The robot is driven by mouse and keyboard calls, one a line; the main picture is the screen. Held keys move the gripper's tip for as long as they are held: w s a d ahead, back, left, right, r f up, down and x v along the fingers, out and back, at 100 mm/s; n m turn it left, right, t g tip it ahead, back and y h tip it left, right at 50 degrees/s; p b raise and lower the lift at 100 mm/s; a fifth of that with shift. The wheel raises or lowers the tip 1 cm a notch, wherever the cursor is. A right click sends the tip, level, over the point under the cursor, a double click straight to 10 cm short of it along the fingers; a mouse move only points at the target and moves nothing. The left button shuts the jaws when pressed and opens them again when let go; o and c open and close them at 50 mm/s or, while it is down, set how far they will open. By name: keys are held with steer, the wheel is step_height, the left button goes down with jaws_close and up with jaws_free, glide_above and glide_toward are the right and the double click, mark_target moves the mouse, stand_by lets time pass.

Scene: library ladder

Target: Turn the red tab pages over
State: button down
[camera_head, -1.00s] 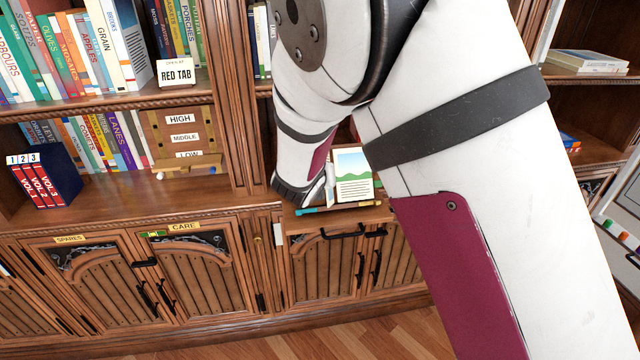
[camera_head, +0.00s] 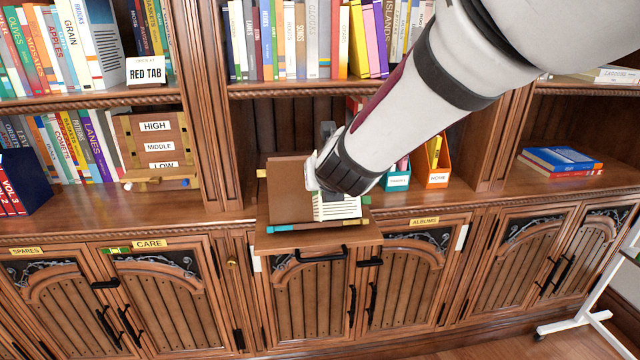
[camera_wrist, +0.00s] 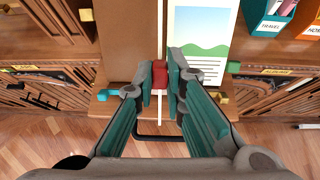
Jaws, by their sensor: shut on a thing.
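An open book stands on a pull-out shelf (camera_head: 285,241). Its left side is a bare brown board (camera_head: 288,190), also in the wrist view (camera_wrist: 130,35). Its right page (camera_head: 340,208) has a green hill picture, clearer in the wrist view (camera_wrist: 205,35). In the wrist view my gripper (camera_wrist: 166,74) is shut on the red tab (camera_wrist: 159,76). A thin page edge stands up between the two sides at the tab, seen nearly edge-on. In the head view my wrist hides the fingers and tab.
A sign (camera_head: 146,70) reads RED TAB on the upper left shelf. A teal holder (camera_head: 396,176) and an orange holder (camera_head: 437,165) stand right of the book. Bookcase posts flank the bay. Floor shows in front of the cabinets.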

steer(key=shift+d+y+b, duration=0.25)
steer(key=shift+y+b, duration=0.05)
steer(key=shift+b, duration=0.3)
steer(key=c, duration=1.6)
jaws_free()
steer(key=shift+c, duration=0.2)
steer(key=v, duration=1.2)
steer(key=shift+w+r, duration=0.1)
steer(key=shift+r, duration=0.05)
steer(key=s+d+r+m+g+h+p, duration=0.1)
steer(key=s+d+r+m+h+p, duration=0.15)
steer(key=s+d+m, duration=0.5)
steer(key=s+d+r+m+g+h+p, duration=0.1)
steer(key=s+d+m+g+h+p, duration=0.2)
steer(key=d+m, duration=0.8)
steer(key=s+a+m+g+y+p, duration=0.1)
steer(key=s+m+g+y+p, duration=0.2)
steer(key=s+m, duration=1.5)
steer(key=shift+s+a+f+m+p, duration=0.25)
steer(key=shift+a+f+m+p, duration=0.2)
steer(key=shift+m, duration=0.2)
